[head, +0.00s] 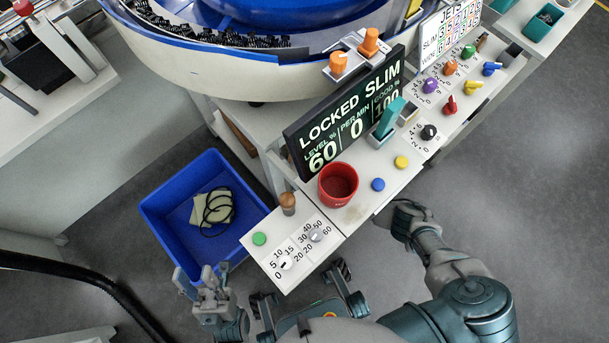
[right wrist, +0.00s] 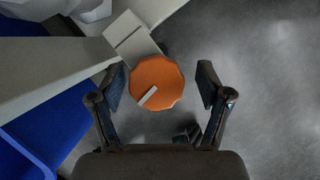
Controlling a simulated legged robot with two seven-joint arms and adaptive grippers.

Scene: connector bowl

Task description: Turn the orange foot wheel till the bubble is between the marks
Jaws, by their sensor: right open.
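The orange foot wheel (right wrist: 157,83) shows in the right wrist view, a scalloped disc with a short white bar on its face. My right gripper (right wrist: 160,84) is open, one finger on each side of the wheel with a gap showing at the right. I cannot tell whether the left finger touches it. In the head view my right gripper (head: 402,219) is at the panel's front edge and partly hidden; the foot wheel is not seen there. My left gripper (head: 202,278) has its fingers apart, empty, in front of the blue bin. I cannot make out the bubble or its marks.
A blue bin (head: 160,207) holds a cloth and a black cable. The control panel (head: 352,212) carries knobs, buttons and a red cup (head: 338,184). Above stand a display (head: 345,118) and a round bowl (head: 215,70). Grey floor is clear at the right.

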